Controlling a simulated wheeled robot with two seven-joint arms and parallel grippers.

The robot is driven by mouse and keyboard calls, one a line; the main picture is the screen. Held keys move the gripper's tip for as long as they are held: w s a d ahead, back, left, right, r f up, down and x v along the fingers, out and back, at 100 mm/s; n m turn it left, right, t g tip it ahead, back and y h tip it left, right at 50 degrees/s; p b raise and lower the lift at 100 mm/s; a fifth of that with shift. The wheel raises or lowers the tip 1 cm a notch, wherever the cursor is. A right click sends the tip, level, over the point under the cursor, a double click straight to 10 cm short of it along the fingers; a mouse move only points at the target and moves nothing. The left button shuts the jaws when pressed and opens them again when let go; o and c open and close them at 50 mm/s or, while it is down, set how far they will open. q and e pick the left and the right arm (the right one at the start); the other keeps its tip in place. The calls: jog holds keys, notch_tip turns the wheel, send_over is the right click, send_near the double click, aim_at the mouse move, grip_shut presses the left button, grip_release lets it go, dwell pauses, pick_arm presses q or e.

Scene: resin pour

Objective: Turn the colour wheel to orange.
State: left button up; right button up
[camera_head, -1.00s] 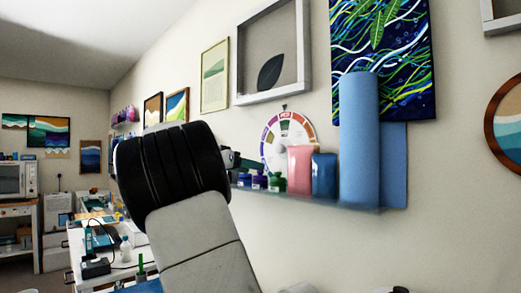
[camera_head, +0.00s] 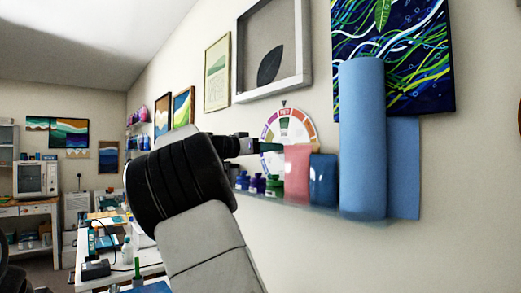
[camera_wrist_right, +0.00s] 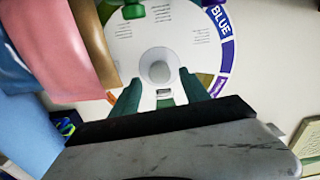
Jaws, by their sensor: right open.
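The colour wheel (camera_head: 291,128) is a white disc with a coloured rim on the wall above the shelf. A small dark pointer stands at its top, over a red segment. My right gripper (camera_head: 263,147) is at the wheel's left side, overlapping it in the head view. In the right wrist view the wheel (camera_wrist_right: 190,40) faces me with its grey centre knob (camera_wrist_right: 158,68). The open green fingers of the right gripper (camera_wrist_right: 162,92) lie either side below the knob; contact cannot be told. The BLUE segment is at the right. My left gripper is out of view.
The shelf (camera_head: 325,211) holds small bottles (camera_head: 257,184), a pink pouch (camera_head: 297,172), a blue pouch (camera_head: 323,180) and a tall blue roll (camera_head: 362,140), close to the wheel. A framed leaf picture (camera_head: 240,60) hangs above. A cluttered table (camera_head: 125,275) stands at left.

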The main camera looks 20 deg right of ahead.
jog(key=shift+x, duration=1.8)
grip_shut()
